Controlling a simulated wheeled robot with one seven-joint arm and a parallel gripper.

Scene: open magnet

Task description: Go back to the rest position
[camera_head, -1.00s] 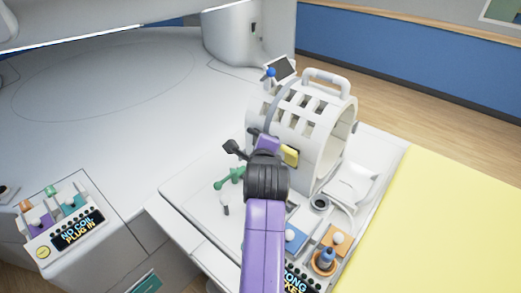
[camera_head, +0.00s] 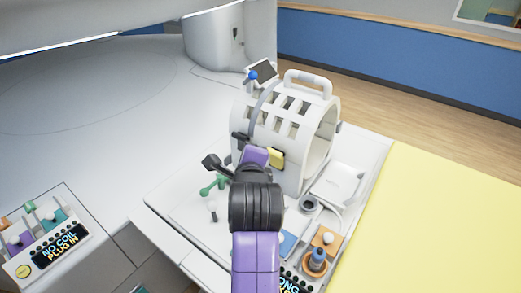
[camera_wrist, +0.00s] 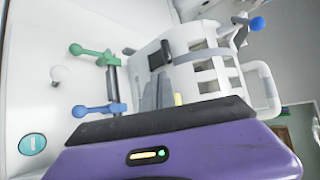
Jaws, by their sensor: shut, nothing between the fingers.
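My gripper (camera_head: 254,156) is at the end of my purple arm with its black wrist joint, in the middle of the head view. It is shut and empty, and its fingertips are hard to make out. It is just in front of the white slotted coil (camera_head: 312,137), overlapping its near left side in the picture; I cannot tell whether they touch. In the wrist view, the purple and black hand fills the bottom, with the slotted coil (camera_wrist: 207,72) beyond it.
A green-handled piece (camera_head: 213,187) lies left of my wrist; it also shows in the wrist view (camera_wrist: 90,52). Two control panels stand near: one reads "NO COIL PLUG IN" (camera_head: 48,250). A yellow surface (camera_head: 430,220) is at right. The white bed (camera_head: 90,130) at left is clear.

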